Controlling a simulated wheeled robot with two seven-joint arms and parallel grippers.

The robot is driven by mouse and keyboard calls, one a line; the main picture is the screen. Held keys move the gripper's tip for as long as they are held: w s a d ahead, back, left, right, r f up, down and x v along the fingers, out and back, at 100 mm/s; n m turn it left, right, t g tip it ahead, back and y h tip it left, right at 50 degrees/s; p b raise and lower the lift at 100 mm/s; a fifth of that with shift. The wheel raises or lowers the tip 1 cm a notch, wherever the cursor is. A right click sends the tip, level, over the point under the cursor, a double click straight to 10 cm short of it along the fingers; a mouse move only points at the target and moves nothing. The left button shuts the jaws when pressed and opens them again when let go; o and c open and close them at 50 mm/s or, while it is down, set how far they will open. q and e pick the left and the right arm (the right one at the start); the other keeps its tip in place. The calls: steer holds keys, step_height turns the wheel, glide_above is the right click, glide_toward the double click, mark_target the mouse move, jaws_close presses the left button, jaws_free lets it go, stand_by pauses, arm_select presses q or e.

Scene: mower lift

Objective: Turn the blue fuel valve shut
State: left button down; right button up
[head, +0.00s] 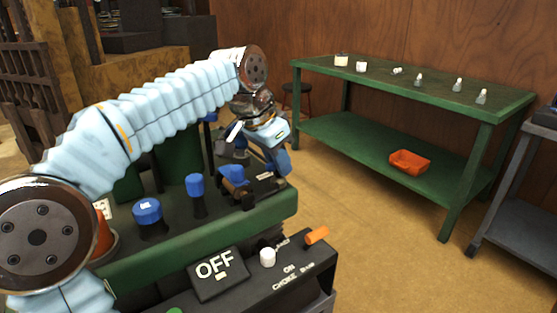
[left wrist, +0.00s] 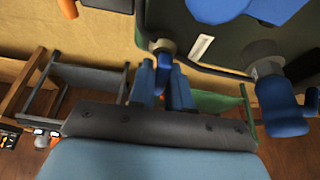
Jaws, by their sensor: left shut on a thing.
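My left gripper (head: 277,162) reaches over the green mower (head: 190,240) to its far right edge in the head view. In the left wrist view the two blue fingers of the gripper (left wrist: 163,88) stand on either side of the small blue fuel valve handle (left wrist: 164,66), which sits on a grey stem at the dark deck's edge. The gripper is shut on this handle. In the head view the fingers and hand hide the valve. A white label (head: 264,176) lies on the deck beside it. My right gripper is not in view.
Blue caps (head: 147,211) and a blue-and-brown fitting (head: 235,180) stand on the mower near my arm. A panel with an OFF plate (head: 217,275) is in front. A green bench (head: 400,88) with small items and an orange tray (head: 409,162) stands behind; the floor between is clear.

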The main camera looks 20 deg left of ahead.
arm_select(q)
steer(key=shift+m, duration=0.3)
steer(key=c, duration=1.1)
jaws_free()
steer(key=shift+c, duration=0.2)
steer(key=v, duration=1.3)
steer(key=shift+a+r, duration=0.2)
steer(key=shift+r, duration=0.15)
steer(key=shift+s, duration=0.1)
